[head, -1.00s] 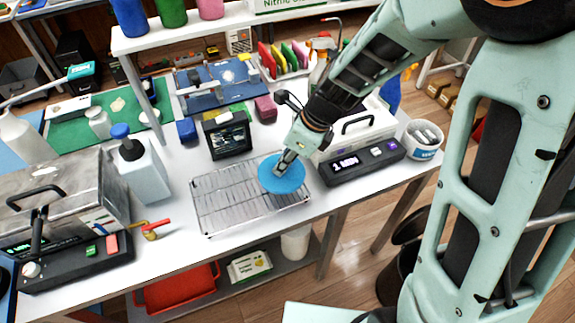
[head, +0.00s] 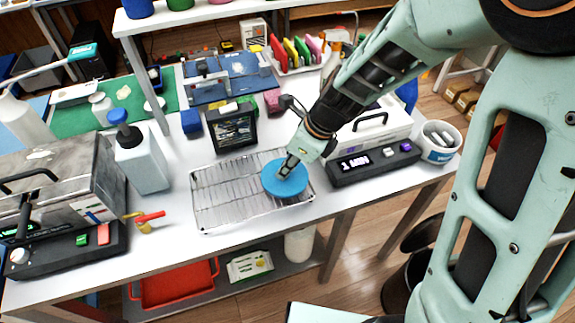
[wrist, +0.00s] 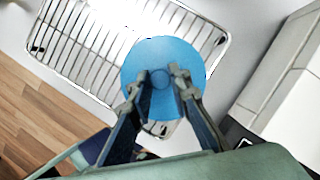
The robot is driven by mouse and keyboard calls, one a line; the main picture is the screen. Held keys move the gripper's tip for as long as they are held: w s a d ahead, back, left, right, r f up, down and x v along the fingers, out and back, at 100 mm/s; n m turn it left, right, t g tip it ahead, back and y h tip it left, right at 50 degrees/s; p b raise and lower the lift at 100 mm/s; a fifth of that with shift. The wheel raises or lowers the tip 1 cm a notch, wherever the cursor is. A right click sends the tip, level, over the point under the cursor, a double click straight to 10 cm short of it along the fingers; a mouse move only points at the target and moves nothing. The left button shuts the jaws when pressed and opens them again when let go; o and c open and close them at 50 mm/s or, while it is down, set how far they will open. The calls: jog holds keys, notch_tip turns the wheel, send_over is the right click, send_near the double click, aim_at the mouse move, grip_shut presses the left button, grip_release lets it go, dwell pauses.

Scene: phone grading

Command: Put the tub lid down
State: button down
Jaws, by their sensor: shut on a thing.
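The tub lid (head: 286,184) is a round blue disc with a small round knob in its middle. My gripper (head: 284,174) is shut on that knob from above. In the wrist view the lid (wrist: 160,55) lies between and beyond the fingertips of my gripper (wrist: 160,78). The lid is over the right part of a wire rack (head: 222,205) and covers some of its bars. I cannot tell whether the lid touches the rack. The rack (wrist: 90,50) also shows behind the lid in the wrist view.
A black device with a lit display (head: 374,163) and a white box (head: 365,128) stand right of the rack. A small black screen (head: 232,129) stands behind it. A white bottle with blue cap (head: 143,160) is at left. The rack's left part is bare.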

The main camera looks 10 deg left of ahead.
jog(key=c, duration=1.8)
grip_release()
jog(key=shift+d+r, duration=0.1)
jog(key=shift+r, duration=0.35)
jog(key=p+v, duration=0.2)
jog(key=v, duration=0.9)
jog(key=shift+p, duration=0.35)
jog(key=shift+d+r, duration=0.1)
